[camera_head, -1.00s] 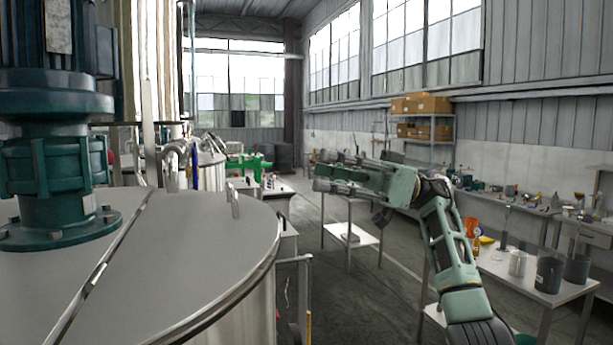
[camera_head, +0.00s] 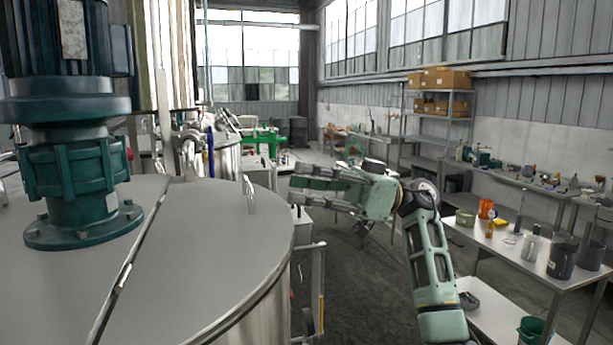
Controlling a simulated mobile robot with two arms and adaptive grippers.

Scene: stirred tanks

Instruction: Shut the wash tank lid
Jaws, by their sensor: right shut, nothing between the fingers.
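The steel tank (camera_head: 262,312) fills the lower left. Its lid (camera_head: 205,235), right of a diagonal seam, looks flat on the tank top, level with the fixed half. An upright loop handle (camera_head: 249,195) stands near the lid's far right edge. My right gripper (camera_head: 293,193) is shut and empty. In the picture it is just right of the lid's rim and the handle, pointing left. It appears apart from the lid, though its depth is hard to judge. My left gripper is not in view.
A green motor and gearbox (camera_head: 75,180) stands on the tank's fixed half. A metal frame (camera_head: 318,290) is beside the tank. A white table (camera_head: 510,250) with cups and containers stands at right, and shelves with boxes (camera_head: 440,80) at the back. Grey floor between is clear.

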